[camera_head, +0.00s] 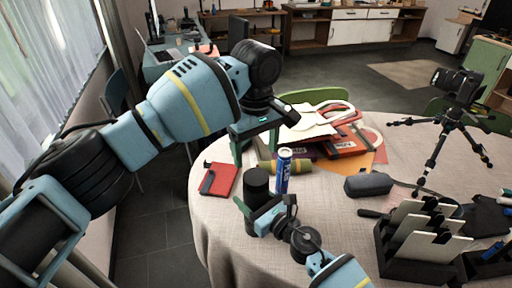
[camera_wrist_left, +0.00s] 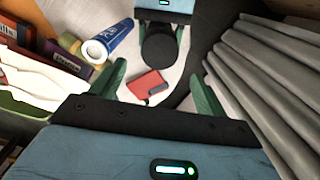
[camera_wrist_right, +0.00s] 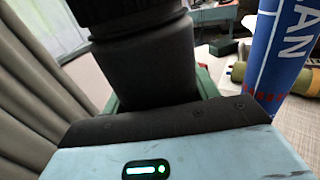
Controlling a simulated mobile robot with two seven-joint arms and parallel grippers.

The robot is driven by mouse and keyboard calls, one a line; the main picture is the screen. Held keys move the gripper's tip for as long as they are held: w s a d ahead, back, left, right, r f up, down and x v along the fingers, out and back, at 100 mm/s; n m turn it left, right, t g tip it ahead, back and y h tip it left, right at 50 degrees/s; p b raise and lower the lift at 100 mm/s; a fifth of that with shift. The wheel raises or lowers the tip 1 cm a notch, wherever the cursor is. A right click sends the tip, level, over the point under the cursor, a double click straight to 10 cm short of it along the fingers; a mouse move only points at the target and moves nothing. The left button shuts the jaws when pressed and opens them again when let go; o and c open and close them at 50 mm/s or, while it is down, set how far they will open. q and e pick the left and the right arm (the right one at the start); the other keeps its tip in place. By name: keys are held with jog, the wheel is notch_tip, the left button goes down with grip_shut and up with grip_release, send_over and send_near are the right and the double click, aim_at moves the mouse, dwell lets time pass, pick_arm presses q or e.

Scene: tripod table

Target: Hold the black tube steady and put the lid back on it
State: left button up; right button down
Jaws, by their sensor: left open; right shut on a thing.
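The black tube (camera_head: 257,187) stands upright near the table's left edge. My right gripper (camera_head: 264,210) is shut around its body from the front. In the right wrist view the tube (camera_wrist_right: 145,70) fills the jaws, and a wider black upper part that looks like the lid (camera_wrist_right: 130,14) sits on top. I cannot tell how firmly it is seated. My left gripper (camera_head: 256,148) is open and empty, above and behind the tube. In the left wrist view the round black top (camera_wrist_left: 159,48) lies beyond the open fingers, apart from them.
A blue can (camera_head: 283,171) stands right beside the tube. A red notebook (camera_head: 218,179) lies to the left. An olive cylinder (camera_head: 292,165), red books (camera_head: 345,143) and a dark case (camera_head: 368,184) lie behind and right. A black rack (camera_head: 415,262) stands at front right.

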aim_at(256, 176)
pick_arm(q)
jog(key=shift+n, duration=0.7)
jog(key=shift+f, duration=4)
jog(key=shift+c, duration=0.3)
